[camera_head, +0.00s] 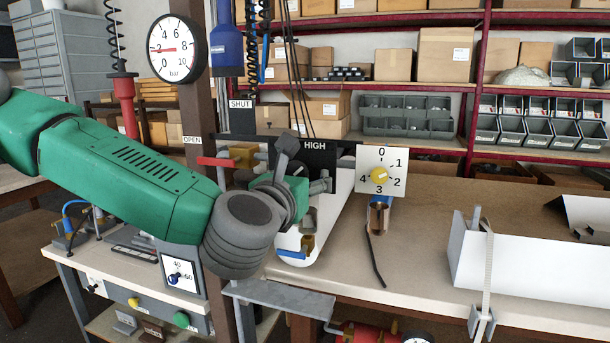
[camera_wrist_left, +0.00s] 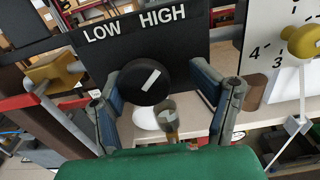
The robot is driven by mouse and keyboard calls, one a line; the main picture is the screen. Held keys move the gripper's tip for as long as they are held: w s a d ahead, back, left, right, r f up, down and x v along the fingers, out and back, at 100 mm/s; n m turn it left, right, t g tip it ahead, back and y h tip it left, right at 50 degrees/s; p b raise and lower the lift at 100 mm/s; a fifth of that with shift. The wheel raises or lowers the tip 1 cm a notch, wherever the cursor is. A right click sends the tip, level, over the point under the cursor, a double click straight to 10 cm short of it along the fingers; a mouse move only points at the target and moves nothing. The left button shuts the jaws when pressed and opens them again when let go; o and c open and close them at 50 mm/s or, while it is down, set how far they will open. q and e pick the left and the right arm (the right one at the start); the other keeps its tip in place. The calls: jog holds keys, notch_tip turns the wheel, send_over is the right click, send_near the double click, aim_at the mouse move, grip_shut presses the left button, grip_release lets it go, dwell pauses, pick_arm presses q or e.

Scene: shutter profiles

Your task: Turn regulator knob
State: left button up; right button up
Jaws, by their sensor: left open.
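The regulator knob (camera_wrist_left: 145,82) is a round black knob with a white slanted mark, on a black panel (camera_wrist_left: 90,60) lettered LOW and HIGH. The mark tilts up toward the HIGH side. In the head view the left gripper (camera_head: 300,187) is in front of the panel, under the word HIGH, and the arm hides the knob. My right gripper is in neither view.
A white dial plate (camera_head: 396,158) with a yellow knob stands just right of the panel. A yellow valve with a red handle (camera_head: 216,162) is at its left. A round gauge (camera_head: 178,48) hangs above, needle near 2. A white channel (camera_head: 520,270) lies on the bench at right.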

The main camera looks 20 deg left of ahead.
pick_arm(q)
jog(key=shift+a, duration=1)
jog(key=c, duration=1)
jog(key=shift+s, duration=0.1)
jog(key=shift+c, duration=1.1)
jog(key=shift+d+r, duration=0.1)
jog(key=shift+d, duration=0.3)
jog(key=shift+a, duration=0.25)
jog(key=shift+d, duration=0.15)
jog(key=o, duration=1.2)
